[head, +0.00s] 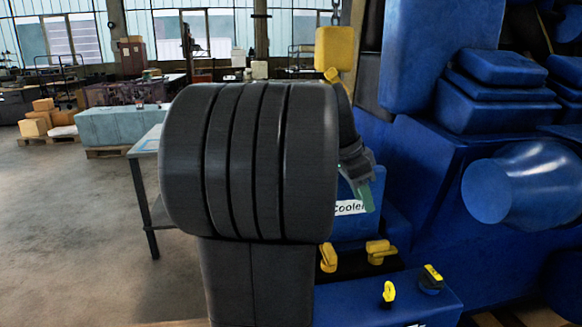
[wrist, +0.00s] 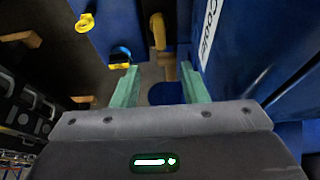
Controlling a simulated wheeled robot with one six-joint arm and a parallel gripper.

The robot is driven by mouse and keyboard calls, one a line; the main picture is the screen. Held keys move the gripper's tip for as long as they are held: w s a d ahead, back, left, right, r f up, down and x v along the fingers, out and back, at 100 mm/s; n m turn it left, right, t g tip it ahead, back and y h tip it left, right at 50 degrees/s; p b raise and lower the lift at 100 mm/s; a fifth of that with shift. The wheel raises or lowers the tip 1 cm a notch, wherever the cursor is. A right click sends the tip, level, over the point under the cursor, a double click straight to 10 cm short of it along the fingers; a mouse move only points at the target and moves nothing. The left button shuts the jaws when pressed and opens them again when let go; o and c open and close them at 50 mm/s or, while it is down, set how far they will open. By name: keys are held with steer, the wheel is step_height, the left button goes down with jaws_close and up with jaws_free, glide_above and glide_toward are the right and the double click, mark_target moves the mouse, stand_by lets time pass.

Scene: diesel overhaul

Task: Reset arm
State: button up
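My gripper (head: 367,195) is at the end of my black arm, in front of the blue block with the "Cooler" label (head: 349,208). In the wrist view my gripper (wrist: 160,68) has its two green fingers wide apart, with nothing held between them. The arm is bent, and its thick dark links fill the middle of the head view. They hide part of the blue block and the area behind them.
Blue engine machinery (head: 440,180) fills the right side. Yellow-handled valves (head: 380,251) and yellow-topped fittings (head: 389,292) are below my gripper. A grey table (head: 142,145) stands behind my arm to the left. Open floor (head: 70,230) lies at the left.

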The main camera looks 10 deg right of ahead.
mark_target(378, 242)
steer(key=x, duration=1.3)
steer(key=shift+f, duration=0.2)
steer(key=shift+r, duration=0.1)
